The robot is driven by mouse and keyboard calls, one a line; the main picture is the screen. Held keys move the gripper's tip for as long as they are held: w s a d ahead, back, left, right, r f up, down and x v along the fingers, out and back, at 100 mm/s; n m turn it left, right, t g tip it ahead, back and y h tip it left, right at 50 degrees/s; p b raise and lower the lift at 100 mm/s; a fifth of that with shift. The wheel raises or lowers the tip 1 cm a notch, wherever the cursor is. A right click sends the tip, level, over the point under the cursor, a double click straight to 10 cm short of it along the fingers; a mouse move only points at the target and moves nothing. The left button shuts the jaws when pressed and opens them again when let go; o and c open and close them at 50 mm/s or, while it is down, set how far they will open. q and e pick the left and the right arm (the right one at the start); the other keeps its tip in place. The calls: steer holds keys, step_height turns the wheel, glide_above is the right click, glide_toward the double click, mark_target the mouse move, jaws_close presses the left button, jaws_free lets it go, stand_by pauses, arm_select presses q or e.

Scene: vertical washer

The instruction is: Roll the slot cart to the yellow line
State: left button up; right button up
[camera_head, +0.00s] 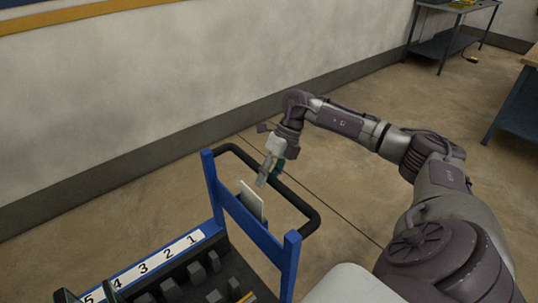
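The slot cart has a blue frame (290,266) and a black looped handle (312,217) in the head view's lower middle. Its white label strip (155,263) has numbers above dark slots. My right gripper (263,182) points down inside the handle loop's outline, close to the handle bar. I cannot tell whether it touches the bar, or whether its fingers are open or shut. My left gripper is out of view. No yellow line shows on the visible floor.
A white upright plate (251,200) stands at the cart's blue crossbar. A dark table (455,12) stands far back, and a workbench (518,108) at the right edge. Floor between is mostly clear.

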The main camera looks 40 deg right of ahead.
steer(key=o, duration=0.4)
steer(key=shift+c, duration=0.2)
steer(key=p+v, duration=0.5)
steer(key=v, duration=0.5)
steer(key=shift+r+p, duration=0.2)
steer(key=shift+p, duration=0.1)
steer(key=shift+d, duration=0.2)
